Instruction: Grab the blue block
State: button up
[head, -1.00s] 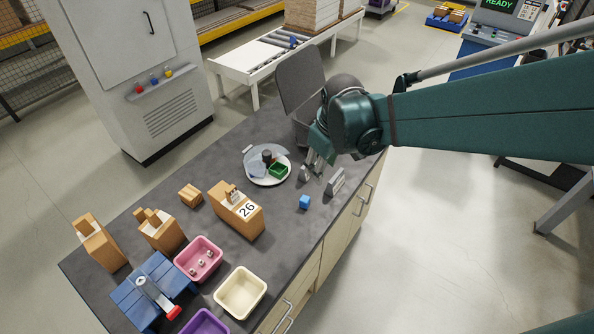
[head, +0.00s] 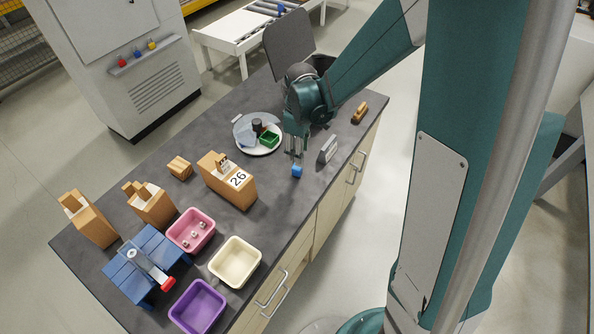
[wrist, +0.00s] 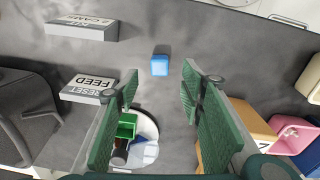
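The blue block (head: 297,171) is a small cube on the dark grey table, near the front edge. It also shows in the wrist view (wrist: 160,65), ahead of and between the fingertips. My gripper (head: 295,155) points down just above the block in the head view. In the wrist view my gripper (wrist: 160,85) has its two green fingers wide apart with nothing between them. I cannot tell the exact gap between the fingertips and the block.
A grey sign block (head: 328,149) stands to the right of my gripper. A white plate (head: 258,150) with a green box (head: 268,139) lies to the left. A wooden box marked 26 (head: 228,181) and a cream bin (head: 235,262) are farther left. Bare tabletop surrounds the block.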

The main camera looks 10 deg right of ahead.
aim_at(297, 168)
jog(key=shift+w+a+f, duration=0.1)
jog(key=shift+w+f, duration=0.05)
jog(key=shift+f, duration=0.5)
jog(key=shift+w+a+f, duration=0.1)
jog(key=shift+w+f, duration=0.05)
jog(key=shift+f, duration=0.5)
jog(key=shift+n, duration=0.3)
jog(key=shift+f, duration=1.3)
jog(key=shift+f, duration=0.1)
jog(key=shift+w+a+f+b, duration=0.1)
jog(key=shift+f+b, duration=0.15)
jog(key=shift+f, duration=1)
jog(key=shift+w+f+b, duration=0.1)
jog(key=shift+f+b, duration=0.15)
jog(key=shift+f, duration=1)
jog(key=shift+s, duration=0.1)
jog(key=c, duration=1)
